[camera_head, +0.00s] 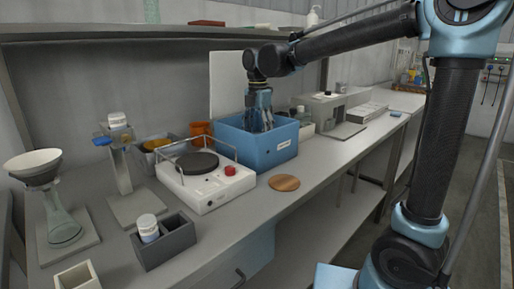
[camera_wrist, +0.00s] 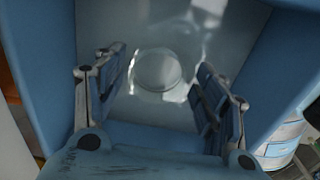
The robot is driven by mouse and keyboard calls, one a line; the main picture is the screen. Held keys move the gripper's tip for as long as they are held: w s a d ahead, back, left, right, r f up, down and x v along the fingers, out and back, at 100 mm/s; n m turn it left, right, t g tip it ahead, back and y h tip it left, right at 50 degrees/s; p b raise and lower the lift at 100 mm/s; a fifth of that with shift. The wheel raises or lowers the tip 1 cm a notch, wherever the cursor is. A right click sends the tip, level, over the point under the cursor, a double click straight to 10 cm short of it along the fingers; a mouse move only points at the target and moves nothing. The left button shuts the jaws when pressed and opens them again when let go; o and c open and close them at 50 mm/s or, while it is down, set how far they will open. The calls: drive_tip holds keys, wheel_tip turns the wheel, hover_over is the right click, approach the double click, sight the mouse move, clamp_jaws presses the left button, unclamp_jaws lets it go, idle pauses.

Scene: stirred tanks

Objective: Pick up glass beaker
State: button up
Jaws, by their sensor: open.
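The glass beaker (camera_wrist: 158,70) shows in the wrist view as a clear round shape inside the blue bin (camera_wrist: 35,75), between my two fingers. My gripper (camera_wrist: 160,88) is open, with one finger on each side of the beaker and a visible gap to each. In the head view my gripper (camera_head: 260,122) reaches down into the blue bin (camera_head: 258,148) on the bench. The bin's front wall hides the beaker there. I cannot tell exactly how far the fingertips are above the bin floor.
A hotplate (camera_head: 205,185) with a red knob stands left of the bin. A round wooden disc (camera_head: 284,183) lies in front of it. A grey box (camera_head: 164,242) and a glass funnel stand (camera_head: 62,222) are further left. The bin walls are close around my gripper.

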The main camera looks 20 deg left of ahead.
drive_tip(key=shift+s+a+f, duration=0.1)
drive_tip(key=shift+a+f, duration=0.05)
drive_tip(key=shift+f, duration=2.2)
drive_tip(key=c, duration=1.3)
wheel_tip(320, 180, up, 10)
drive_tip(key=shift+r, duration=0.1)
